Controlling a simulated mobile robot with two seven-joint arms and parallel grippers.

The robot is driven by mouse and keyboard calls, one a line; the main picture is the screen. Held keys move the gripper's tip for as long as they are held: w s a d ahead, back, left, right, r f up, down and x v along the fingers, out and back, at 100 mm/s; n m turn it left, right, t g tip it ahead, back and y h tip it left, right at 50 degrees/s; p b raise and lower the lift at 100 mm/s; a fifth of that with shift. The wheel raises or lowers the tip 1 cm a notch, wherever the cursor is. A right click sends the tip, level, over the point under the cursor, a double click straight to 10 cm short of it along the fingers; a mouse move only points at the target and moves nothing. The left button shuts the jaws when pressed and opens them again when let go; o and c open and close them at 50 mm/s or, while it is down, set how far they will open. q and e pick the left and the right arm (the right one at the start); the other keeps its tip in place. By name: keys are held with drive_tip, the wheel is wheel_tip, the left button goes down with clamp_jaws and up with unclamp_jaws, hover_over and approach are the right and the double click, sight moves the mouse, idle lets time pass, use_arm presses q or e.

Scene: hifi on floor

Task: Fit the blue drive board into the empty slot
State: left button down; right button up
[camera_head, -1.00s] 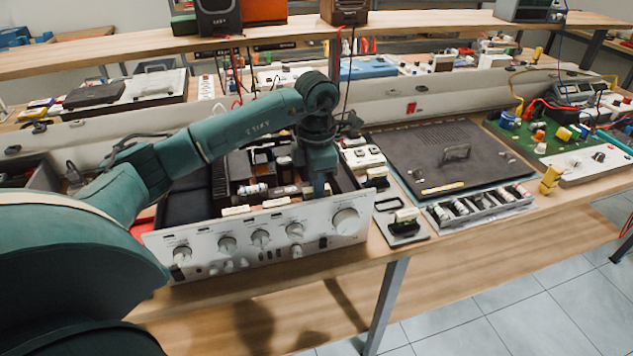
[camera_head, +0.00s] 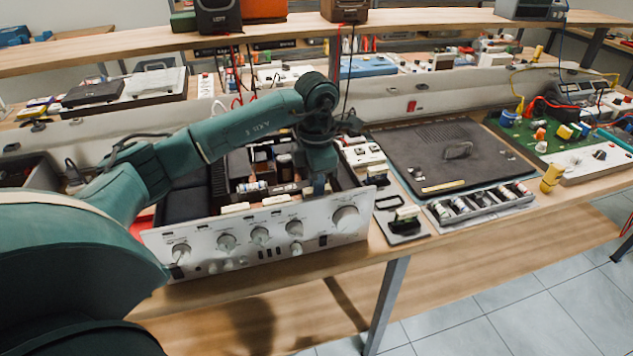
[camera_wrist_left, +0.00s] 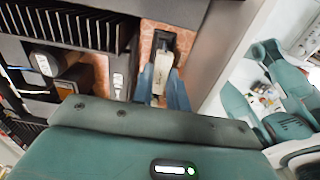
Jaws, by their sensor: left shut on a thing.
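The opened hi-fi amplifier (camera_head: 262,242), with a silver front and several knobs, stands on the bench. My left gripper (camera_head: 318,186) reaches down into its right part, behind the large knob. In the wrist view the left gripper (camera_wrist_left: 161,88) is shut on a narrow part with a cream top, which I take for the drive board (camera_wrist_left: 160,74). Its blue face is not clear between the bluish fingers. It is at a dark slot (camera_wrist_left: 183,42) over an orange-brown circuit board; how deep it sits is hidden.
The amplifier's side wall (camera_wrist_left: 207,50) runs close beside the fingers. Black heatsink fins (camera_wrist_left: 75,25) and a capacitor (camera_wrist_left: 45,62) are on the other side. Right of the amplifier are a small black stand (camera_head: 404,226), a parts tray (camera_head: 478,204) and a dark cover panel (camera_head: 450,155).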

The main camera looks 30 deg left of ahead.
use_arm(q)
drive_tip(key=shift+f+b, duration=0.3)
drive_tip(key=shift+f, duration=0.15)
use_arm(e)
drive_tip(key=shift+f, duration=0.25)
use_arm(q)
drive_tip(key=c, duration=1.3)
unclamp_jaws()
use_arm(e)
drive_tip(key=shift+r, duration=0.1)
use_arm(q)
wheel_tip(320, 180, up, 3)
drive_tip(key=shift+f, duration=0.1)
wheel_tip(320, 180, up, 10)
drive_tip(key=shift+r, duration=0.2)
use_arm(e)
drive_tip(key=shift+a+r, duration=0.15)
drive_tip(key=shift+r, duration=0.1)
